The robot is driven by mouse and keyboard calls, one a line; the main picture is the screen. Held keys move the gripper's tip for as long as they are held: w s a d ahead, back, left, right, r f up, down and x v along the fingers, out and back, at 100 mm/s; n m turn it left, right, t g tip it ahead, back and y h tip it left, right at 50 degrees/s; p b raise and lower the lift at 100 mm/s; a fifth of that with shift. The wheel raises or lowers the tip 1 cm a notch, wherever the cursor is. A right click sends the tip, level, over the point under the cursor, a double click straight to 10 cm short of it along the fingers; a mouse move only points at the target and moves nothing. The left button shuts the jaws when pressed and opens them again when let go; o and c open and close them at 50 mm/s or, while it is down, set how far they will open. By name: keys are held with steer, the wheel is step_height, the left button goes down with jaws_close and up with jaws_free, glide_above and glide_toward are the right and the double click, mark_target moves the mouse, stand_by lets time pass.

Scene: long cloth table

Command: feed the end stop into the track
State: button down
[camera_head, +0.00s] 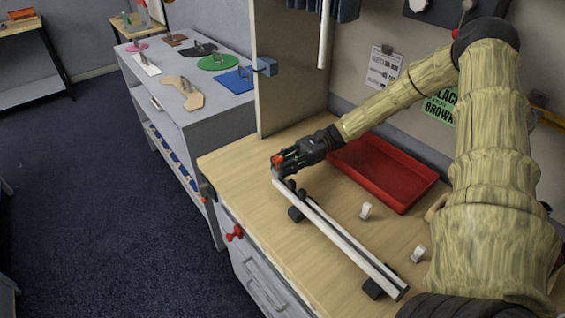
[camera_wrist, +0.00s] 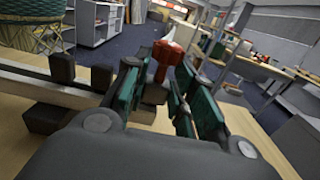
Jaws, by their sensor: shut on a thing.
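The track (camera_head: 335,236) is a long pale rail on dark blocks, running diagonally along the front of the wooden bench. My gripper (camera_head: 277,164) is at the far left end of the track. It is shut on a small red end stop (camera_head: 276,159). In the wrist view the red end stop (camera_wrist: 165,58) stands between the green-padded fingers (camera_wrist: 160,92), with its lower part partly hidden by them. The track (camera_wrist: 40,85) shows at the left of the wrist view, beside the fingers. I cannot tell whether the end stop touches the track.
A red tray (camera_head: 385,172) lies behind the track. Two small pale pieces, one near the tray (camera_head: 366,211) and one nearer my arm (camera_head: 418,254), stand on the bench. A partition (camera_head: 290,70) rises at the bench's far left. Bare wood (camera_head: 235,160) lies left of my gripper.

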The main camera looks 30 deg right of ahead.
steer(key=shift+s+d+p, duration=0.1)
steer(key=shift+s+p, duration=0.45)
steer(key=shift+s, duration=0.4)
steer(key=c, duration=1.1)
jaws_free()
steer(key=shift+d, duration=0.1)
steer(key=shift+w+d, duration=0.2)
steer(key=shift+d, duration=1.1)
steer(key=shift+w+d, duration=0.2)
steer(key=shift+d, duration=1.15)
steer(key=shift+w+d, duration=0.2)
steer(key=shift+d, duration=1.1)
steer(key=shift+a, duration=0.1)
